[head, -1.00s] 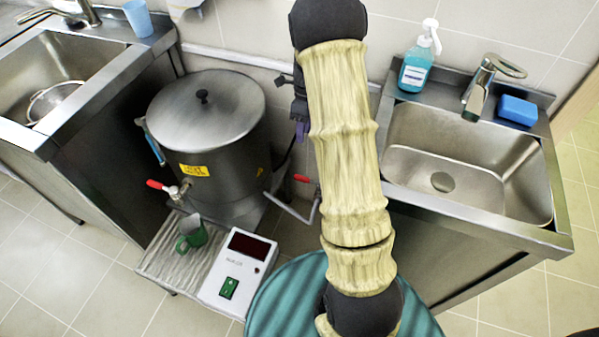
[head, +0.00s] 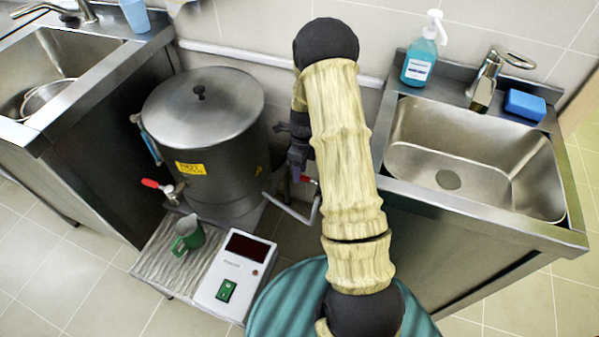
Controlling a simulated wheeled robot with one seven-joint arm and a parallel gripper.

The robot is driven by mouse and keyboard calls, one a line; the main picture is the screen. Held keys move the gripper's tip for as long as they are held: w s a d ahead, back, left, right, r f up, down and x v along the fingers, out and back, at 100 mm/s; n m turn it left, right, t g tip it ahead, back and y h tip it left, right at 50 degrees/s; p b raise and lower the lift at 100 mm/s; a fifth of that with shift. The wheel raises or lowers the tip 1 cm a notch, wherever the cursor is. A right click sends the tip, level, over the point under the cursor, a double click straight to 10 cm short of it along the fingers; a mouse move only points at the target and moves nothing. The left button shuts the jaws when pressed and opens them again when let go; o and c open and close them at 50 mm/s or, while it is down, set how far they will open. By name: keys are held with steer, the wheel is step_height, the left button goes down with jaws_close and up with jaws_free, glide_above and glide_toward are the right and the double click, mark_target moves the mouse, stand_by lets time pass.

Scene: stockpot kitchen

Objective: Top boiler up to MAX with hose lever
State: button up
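The boiler (head: 212,140) is a large grey steel pot with its lid (head: 203,98) on. A sight tube (head: 151,148) with blue in it runs up its left side; its marks are too small to read. A red-handled tap (head: 160,186) is at its front. The hose lever (head: 309,180) is red and sits by a bent grey pipe (head: 303,216) right of the boiler, partly hidden by my arm. My gripper (head: 297,172) points down beside the lever, its fingers dark and small. I cannot tell whether it touches the lever or is open.
Steel sinks stand left (head: 75,45) and right (head: 520,165). A soap bottle (head: 420,65) and blue sponge (head: 525,104) are on the right sink.

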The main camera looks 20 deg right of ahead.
steer(key=shift+s+f, duration=0.1)
steer(key=shift+f, duration=0.2)
jaws_close()
steer(key=shift+a+r, duration=0.1)
